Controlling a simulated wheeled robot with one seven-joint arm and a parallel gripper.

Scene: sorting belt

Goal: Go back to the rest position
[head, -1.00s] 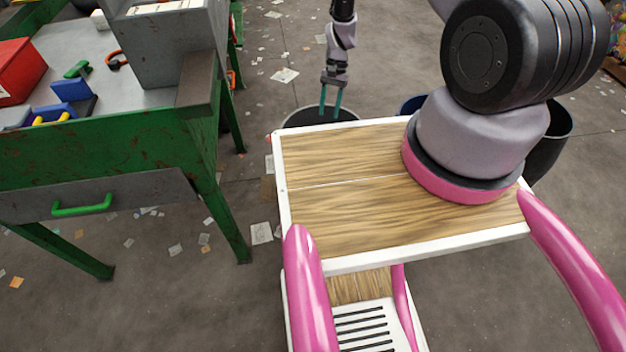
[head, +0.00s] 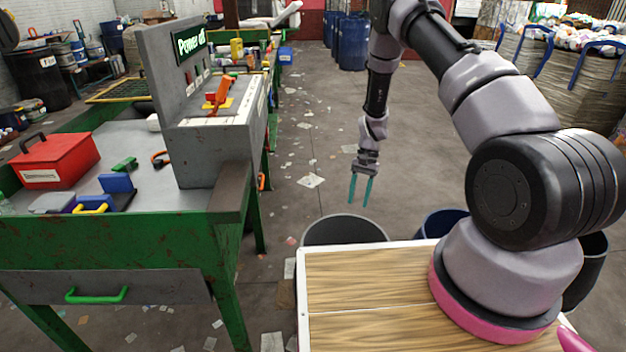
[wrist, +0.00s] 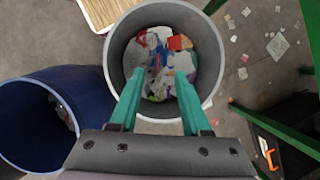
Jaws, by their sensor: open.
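My gripper (head: 360,189) hangs from the extended arm, fingers pointing down, above and just beyond the grey bin (head: 345,230) in the head view. Its two teal fingers are apart with nothing between them. In the wrist view my gripper (wrist: 157,92) is over the same grey bin (wrist: 114,52), which holds mixed crumpled waste (wrist: 163,62) in white, red and blue.
A blue bin (wrist: 35,125) stands beside the grey one, also at the head view's lower middle (head: 440,222). A green workbench (head: 150,240) with a red toolbox (head: 58,160) and a grey control panel (head: 195,150) stands at left. Open littered floor lies beyond the bins.

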